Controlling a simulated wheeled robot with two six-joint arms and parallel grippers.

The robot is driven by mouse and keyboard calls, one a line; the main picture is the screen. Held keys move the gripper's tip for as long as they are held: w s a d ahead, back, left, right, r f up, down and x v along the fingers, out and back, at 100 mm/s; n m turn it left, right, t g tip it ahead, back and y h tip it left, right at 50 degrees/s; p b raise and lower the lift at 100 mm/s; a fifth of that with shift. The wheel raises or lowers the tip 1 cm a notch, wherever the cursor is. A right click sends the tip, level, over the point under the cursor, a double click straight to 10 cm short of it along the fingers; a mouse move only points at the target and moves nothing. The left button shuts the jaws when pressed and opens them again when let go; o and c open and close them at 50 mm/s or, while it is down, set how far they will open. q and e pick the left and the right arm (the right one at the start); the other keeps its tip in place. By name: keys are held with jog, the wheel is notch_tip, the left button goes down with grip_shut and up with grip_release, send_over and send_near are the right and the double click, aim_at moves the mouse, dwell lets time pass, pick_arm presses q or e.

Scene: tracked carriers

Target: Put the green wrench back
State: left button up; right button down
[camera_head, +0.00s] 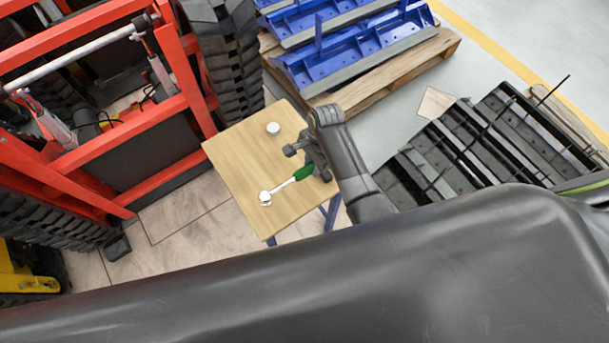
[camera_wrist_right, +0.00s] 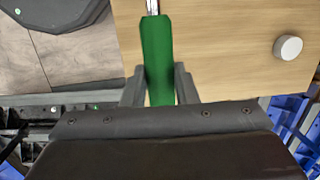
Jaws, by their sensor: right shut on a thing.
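The green wrench (camera_head: 303,172) has a green handle and a pale metal shaft ending in a round white head. It is over the small wooden table, its head toward the table's front left. My right gripper (camera_head: 312,163) is shut on the green handle. In the right wrist view the green wrench (camera_wrist_right: 157,60) lies between the two grey fingers of my right gripper (camera_wrist_right: 158,88), with its shaft running off the top edge. I cannot tell whether the wrench touches the tabletop. My left gripper is not in view.
The wooden table (camera_head: 240,150) also holds a white round knob (camera_head: 273,128), which shows in the right wrist view (camera_wrist_right: 288,47). A red frame (camera_head: 190,80) stands left of the table. Blue parts on a pallet (camera_head: 430,55) lie behind, and black track parts (camera_head: 450,150) lie right.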

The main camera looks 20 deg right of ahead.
jog(key=f, duration=0.3)
jog(key=shift+w, duration=0.2)
jog(key=shift+f+b, duration=0.4)
jog(key=shift+f, duration=1.45)
jog(key=shift+s, duration=0.1)
jog(key=c, duration=1.1)
grip_release()
jog(key=shift+c, duration=0.2)
jog(key=shift+r, duration=0.1)
jog(key=r, duration=0.4)
jog(key=d+r+p, duration=0.1)
jog(key=r, duration=0.6)
jog(key=shift+d+r+p, duration=0.3)
jog(key=shift+d+r, duration=0.05)
jog(key=shift+r, duration=0.05)
